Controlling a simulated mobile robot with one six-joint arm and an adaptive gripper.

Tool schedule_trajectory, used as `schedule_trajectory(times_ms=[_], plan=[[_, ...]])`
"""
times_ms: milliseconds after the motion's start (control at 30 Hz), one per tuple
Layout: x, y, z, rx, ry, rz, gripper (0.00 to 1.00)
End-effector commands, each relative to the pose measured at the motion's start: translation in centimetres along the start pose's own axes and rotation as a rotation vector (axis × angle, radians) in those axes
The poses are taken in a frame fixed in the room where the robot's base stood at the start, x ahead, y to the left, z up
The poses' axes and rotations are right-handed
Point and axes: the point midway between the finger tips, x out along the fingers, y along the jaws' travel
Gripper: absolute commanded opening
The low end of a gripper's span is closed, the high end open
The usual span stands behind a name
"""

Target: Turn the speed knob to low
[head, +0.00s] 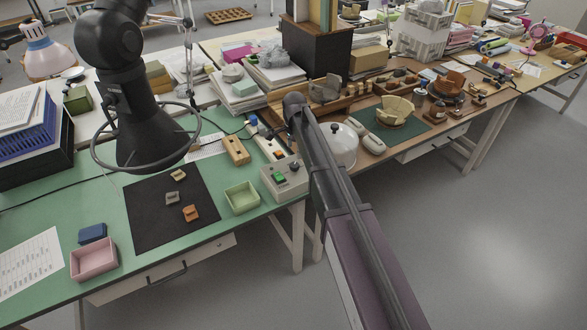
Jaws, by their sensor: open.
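A pale grey control box (285,179) stands at the right end of the green bench. A lit green switch (279,178) shows on its face, with small dark details near it. One of these may be the speed knob, but it is too small to tell, and its setting cannot be read. No gripper fingers can be made out. A large dark arm link runs up from the lower right and passes just right of the box.
A white dome (343,146) stands behind the link. A green tray (242,198) sits left of the box, beside a black mat (160,226) with small sherds. A pink tray (93,260) is at front left. A partly built bowl (396,112) stands further right.

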Motion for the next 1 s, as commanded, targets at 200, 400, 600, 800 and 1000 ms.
schedule_trajectory(times_ms=[200,400,600,800,1000], plan=[[2.1,0.0,0.0,0.0,0.0,0.0,0.84],[3.6,0.0,-0.1,0.001,0.0,0.0,0.84],[5.2,0.0,-0.1,0.001,0.0,0.0,0.84],[6.4,0.0,-0.1,0.001,0.0,0.0,0.84],[7.0,0.0,-0.1,0.001,0.0,0.0,0.84]])
